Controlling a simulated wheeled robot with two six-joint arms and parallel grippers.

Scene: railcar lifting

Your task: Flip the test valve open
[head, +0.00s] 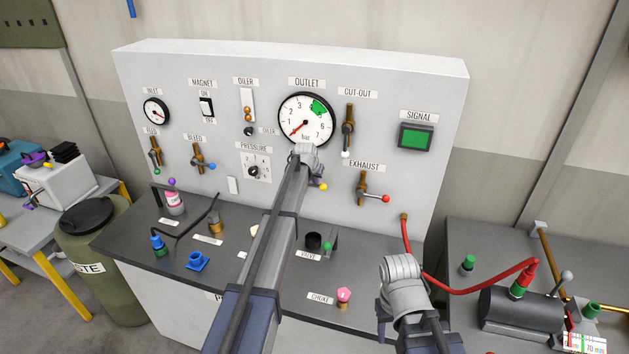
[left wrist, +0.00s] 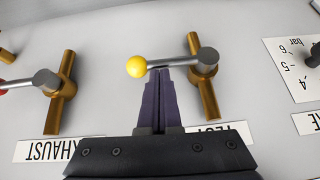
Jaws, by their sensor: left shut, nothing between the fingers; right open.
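The test valve's lever ends in a yellow knob (left wrist: 138,66). In the left wrist view, which sees the panel upside down, its grey lever runs sideways from a hub on the brass valve body (left wrist: 207,95). My left gripper (left wrist: 162,72) is shut and empty, with its tips right at the lever between knob and hub; I cannot tell whether they touch it.
The exhaust valve (head: 363,188) with a red knob is right of the test valve, and the cut-out valve (head: 348,127) is above it. The outlet gauge (head: 306,118) is just above my left wrist. A red hose (head: 455,288) runs to the right bench.

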